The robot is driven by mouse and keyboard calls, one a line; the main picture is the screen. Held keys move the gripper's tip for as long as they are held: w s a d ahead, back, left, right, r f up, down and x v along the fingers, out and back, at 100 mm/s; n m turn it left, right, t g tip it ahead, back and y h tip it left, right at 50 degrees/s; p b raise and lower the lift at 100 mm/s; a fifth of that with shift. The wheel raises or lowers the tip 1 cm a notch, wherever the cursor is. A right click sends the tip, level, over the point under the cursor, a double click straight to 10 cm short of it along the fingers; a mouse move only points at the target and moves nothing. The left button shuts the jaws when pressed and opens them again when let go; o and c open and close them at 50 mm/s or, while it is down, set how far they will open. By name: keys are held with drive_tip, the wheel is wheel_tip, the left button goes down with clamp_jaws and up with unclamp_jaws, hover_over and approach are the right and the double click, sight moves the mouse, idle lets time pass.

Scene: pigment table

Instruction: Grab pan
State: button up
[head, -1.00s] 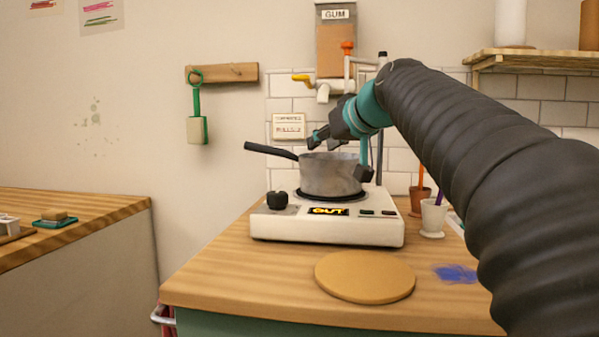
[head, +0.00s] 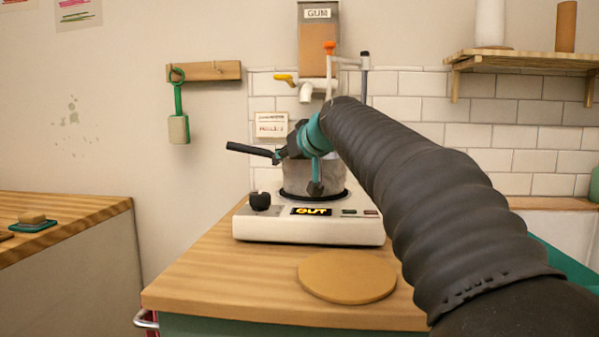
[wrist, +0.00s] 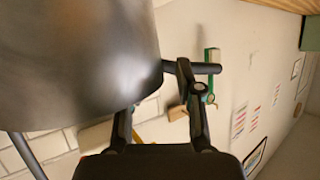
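The grey metal pan (head: 297,178) stands upright on the hot plate (head: 300,226), its black handle (head: 252,149) pointing left. My gripper (head: 297,172) is open in front of the pan and hides part of it. One finger is by the root of the handle, the other in front of the pan's wall. In the wrist view the pan (wrist: 75,60) fills the upper left and its handle (wrist: 208,68) shows at right. My gripper's fingers (wrist: 155,98) are spread there, the right one overlapping the handle. I cannot tell whether they touch the pan.
The hot plate sits on a wooden counter (head: 215,275) with a round board (head: 347,277) in front. A gum dispenser (head: 318,45) with a tap hangs behind. A green-handled brush (head: 178,125) hangs from a wall rack at left. A shelf (head: 525,60) is at right.

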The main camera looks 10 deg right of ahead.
clamp_jaws()
drive_tip(key=shift+r, duration=0.2)
idle(0.3)
